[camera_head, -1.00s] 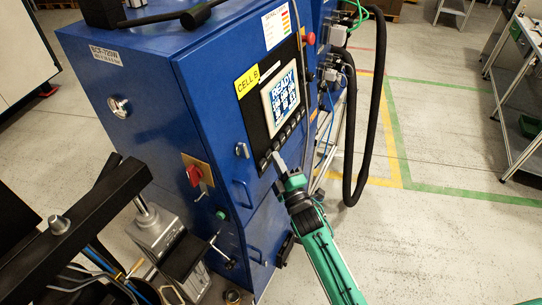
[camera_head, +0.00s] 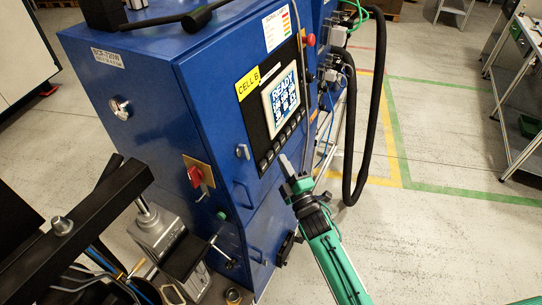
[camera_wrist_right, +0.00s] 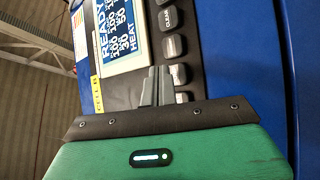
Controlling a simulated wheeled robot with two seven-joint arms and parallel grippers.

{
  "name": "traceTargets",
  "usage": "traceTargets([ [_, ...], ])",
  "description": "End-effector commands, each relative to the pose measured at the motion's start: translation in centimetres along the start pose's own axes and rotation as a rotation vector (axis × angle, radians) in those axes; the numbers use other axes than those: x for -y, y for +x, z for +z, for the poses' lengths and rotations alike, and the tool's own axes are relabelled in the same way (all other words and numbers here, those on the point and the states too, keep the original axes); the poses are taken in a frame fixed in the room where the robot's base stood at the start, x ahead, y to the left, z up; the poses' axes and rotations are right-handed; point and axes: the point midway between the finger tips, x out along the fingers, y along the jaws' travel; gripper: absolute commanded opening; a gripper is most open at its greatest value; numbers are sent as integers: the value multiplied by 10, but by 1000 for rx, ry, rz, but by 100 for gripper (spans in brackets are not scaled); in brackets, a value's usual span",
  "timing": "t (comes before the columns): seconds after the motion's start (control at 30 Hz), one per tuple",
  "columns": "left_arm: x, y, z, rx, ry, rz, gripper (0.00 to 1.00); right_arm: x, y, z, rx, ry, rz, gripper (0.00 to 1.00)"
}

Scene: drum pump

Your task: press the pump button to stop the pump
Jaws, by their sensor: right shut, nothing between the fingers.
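The blue cabinet (camera_head: 150,110) carries a black control panel with a lit screen (camera_head: 281,101) that reads READY. A row of grey buttons (camera_head: 277,146) runs along the panel's lower edge. The buttons also show in the right wrist view (camera_wrist_right: 173,46), one marked CLEAR; I cannot read which one is for the pump. My right gripper (camera_head: 285,163) is shut and empty, its tip just in front of the lower end of the button row, seemingly apart from it. In the right wrist view its closed fingers (camera_wrist_right: 157,86) hide part of the panel and the lowest buttons. My left gripper is not in view.
A red switch (camera_head: 195,176) and door handles stick out of the cabinet left of my arm. A red knob (camera_head: 310,40) and black hoses (camera_head: 378,110) are beyond the panel. The floor to the right is clear up to a metal bench (camera_head: 520,110).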

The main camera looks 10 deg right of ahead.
Motion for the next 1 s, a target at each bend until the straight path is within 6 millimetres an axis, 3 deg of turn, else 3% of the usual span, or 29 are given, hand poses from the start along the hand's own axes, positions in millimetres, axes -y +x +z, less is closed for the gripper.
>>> traceTargets([
  [0.43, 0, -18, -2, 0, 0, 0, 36, -23, -29, 21, 0, 0, 0, 0],
  [1.0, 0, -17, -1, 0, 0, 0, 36, -23, -31, 22, 0, 0, 0, 0],
])
